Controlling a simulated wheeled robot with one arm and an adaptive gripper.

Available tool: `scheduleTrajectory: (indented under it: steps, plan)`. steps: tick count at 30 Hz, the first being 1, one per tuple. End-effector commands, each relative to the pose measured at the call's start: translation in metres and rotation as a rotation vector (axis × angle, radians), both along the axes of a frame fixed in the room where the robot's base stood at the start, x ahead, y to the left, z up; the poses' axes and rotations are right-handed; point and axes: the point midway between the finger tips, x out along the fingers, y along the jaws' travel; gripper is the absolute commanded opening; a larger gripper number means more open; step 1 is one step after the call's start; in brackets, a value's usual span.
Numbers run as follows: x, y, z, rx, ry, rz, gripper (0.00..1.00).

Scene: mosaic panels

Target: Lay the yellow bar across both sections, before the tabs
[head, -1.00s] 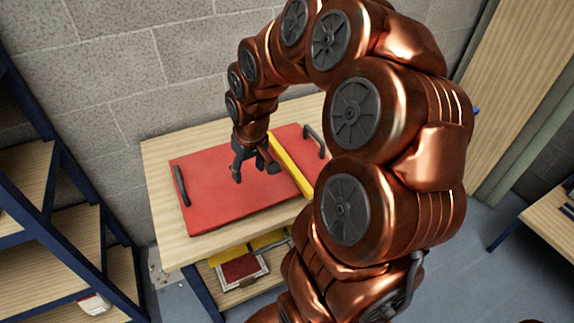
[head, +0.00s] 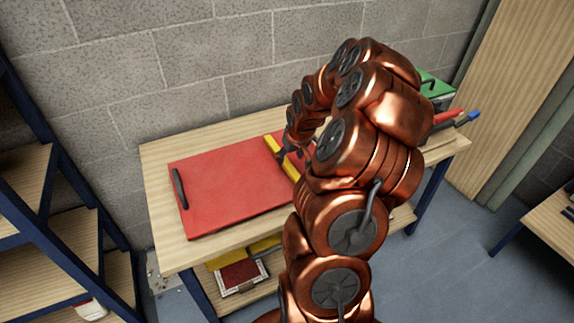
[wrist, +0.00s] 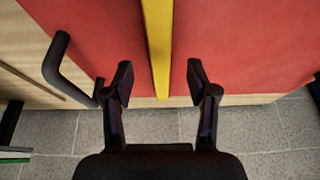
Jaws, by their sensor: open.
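The yellow bar (head: 270,144) lies on the red panel surface (head: 225,185) on the table, with red on both sides of it. My arm hides much of it in the head view. In the wrist view the yellow bar (wrist: 158,40) runs down the middle to near the red surface's edge. My gripper (wrist: 159,78) is open, one finger on each side of the bar's near end, with gaps between. In the head view my gripper (head: 290,153) is partly hidden by my arm. I cannot make out the tabs or a seam between sections.
A black handle (head: 180,188) stands at the panel's left end; another black handle (wrist: 55,62) shows in the wrist view. A green box (head: 436,88) and blue-tipped bar (head: 472,116) are at the table's right. A lower shelf holds a red framed piece (head: 240,275). Blue shelving stands left.

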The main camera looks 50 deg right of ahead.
Motion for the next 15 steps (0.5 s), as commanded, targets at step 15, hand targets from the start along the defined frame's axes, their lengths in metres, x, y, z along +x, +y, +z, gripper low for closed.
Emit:
scheduleTrajectory:
  steps: [15]
  plan:
    - [0.014,-0.005,-0.034,0.003,0.004,0.001,0.58]
